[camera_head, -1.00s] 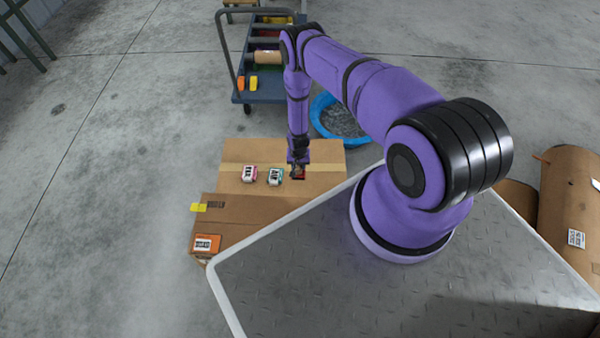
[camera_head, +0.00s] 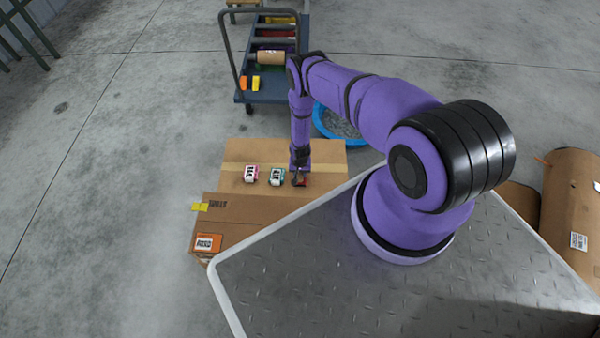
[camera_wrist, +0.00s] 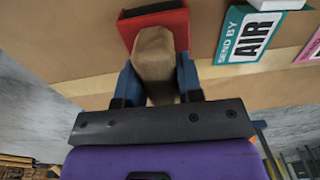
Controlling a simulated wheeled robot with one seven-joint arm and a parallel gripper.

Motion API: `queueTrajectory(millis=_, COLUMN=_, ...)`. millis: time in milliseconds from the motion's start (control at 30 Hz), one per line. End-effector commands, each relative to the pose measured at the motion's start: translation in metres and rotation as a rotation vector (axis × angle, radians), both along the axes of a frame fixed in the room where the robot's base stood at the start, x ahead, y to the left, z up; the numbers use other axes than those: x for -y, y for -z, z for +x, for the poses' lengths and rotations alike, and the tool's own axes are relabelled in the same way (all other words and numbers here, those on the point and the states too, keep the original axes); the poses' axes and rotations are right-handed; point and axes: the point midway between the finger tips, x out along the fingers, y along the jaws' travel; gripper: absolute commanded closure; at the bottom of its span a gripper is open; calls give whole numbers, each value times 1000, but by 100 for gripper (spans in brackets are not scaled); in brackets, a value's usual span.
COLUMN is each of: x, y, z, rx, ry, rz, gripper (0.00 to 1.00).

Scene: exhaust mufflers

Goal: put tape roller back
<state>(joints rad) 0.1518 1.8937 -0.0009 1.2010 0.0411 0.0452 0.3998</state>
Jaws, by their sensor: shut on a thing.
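My gripper (camera_head: 299,177) is over the right part of the cardboard box top (camera_head: 325,155). In the wrist view its two blue fingers (camera_wrist: 160,82) are shut on the tan, rounded part of a red-and-tan tape roller (camera_wrist: 154,48). The roller's red body, with a dark strip, lies beyond the fingertips, low over or on the cardboard; I cannot tell if it touches. In the head view only a little red of it shows under the gripper.
A second box in front carries a yellow item (camera_head: 200,207) and an orange label (camera_head: 207,243). A blue cart (camera_head: 262,92) with rolls stands behind, beside a blue round tub (camera_head: 335,122). My arm crosses the scene. The box top right of the gripper is clear.

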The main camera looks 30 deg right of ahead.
Motion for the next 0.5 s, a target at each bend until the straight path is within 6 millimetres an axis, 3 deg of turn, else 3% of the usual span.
queueTrajectory(millis=33, x=0, y=1, z=0, rx=0, ry=0, rz=0, gripper=62)
queueTrajectory(millis=133, x=0, y=1, z=0, rx=0, ry=0, rz=0, gripper=41)
queueTrajectory(millis=500, x=0, y=-4, z=0, rx=-1, ry=0, rz=1, gripper=41)
